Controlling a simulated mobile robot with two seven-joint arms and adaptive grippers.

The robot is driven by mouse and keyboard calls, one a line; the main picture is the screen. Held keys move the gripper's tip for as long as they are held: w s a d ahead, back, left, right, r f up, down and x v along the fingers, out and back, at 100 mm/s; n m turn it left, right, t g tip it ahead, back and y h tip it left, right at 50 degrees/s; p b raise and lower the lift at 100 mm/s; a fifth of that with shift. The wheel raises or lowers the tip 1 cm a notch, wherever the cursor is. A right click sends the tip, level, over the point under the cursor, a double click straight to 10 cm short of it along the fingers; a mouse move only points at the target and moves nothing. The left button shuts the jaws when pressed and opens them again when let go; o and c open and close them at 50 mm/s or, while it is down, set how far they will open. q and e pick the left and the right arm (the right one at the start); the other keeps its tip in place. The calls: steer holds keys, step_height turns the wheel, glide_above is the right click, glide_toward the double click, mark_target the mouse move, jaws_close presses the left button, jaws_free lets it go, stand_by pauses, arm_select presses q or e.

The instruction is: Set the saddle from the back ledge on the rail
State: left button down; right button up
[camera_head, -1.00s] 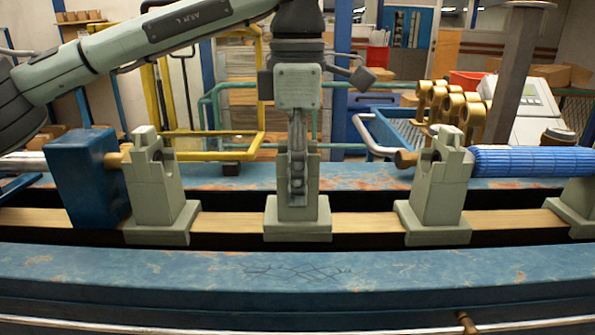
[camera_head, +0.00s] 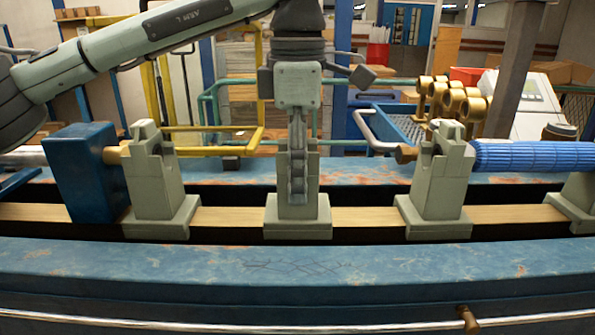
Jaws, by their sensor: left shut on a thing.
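The grey-green saddle (camera_head: 298,218) is upright at the rail (camera_head: 365,217), between two similar saddles. Its base appears to rest on the tan rail strip. My left gripper (camera_head: 298,185) comes down from above and is shut on the saddle's upper part, hiding some of it. A left saddle (camera_head: 155,185) and a right saddle (camera_head: 437,190) stand on the same rail, with gaps between them and the middle one. My right gripper is not in view.
A blue block (camera_head: 85,175) stands left of the left saddle. A blue ribbed cylinder (camera_head: 535,157) lies at the right, with another saddle (camera_head: 578,200) below it. Brass rings (camera_head: 450,98) are behind. The front blue beam (camera_head: 300,270) is clear.

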arm_select(q)
steer(key=shift+f, duration=0.1)
stand_by(0.3)
steer(key=c, duration=0.7)
jaws_free()
steer(key=shift+o, duration=0.3)
steer(key=shift+f, duration=0.1)
steer(key=shift+r+p, duration=1)
steer(key=shift+r, duration=0.55)
steer(key=shift+r+p, duration=0.7)
steer(key=shift+r, duration=4.8)
steer(key=shift+f, duration=0.1)
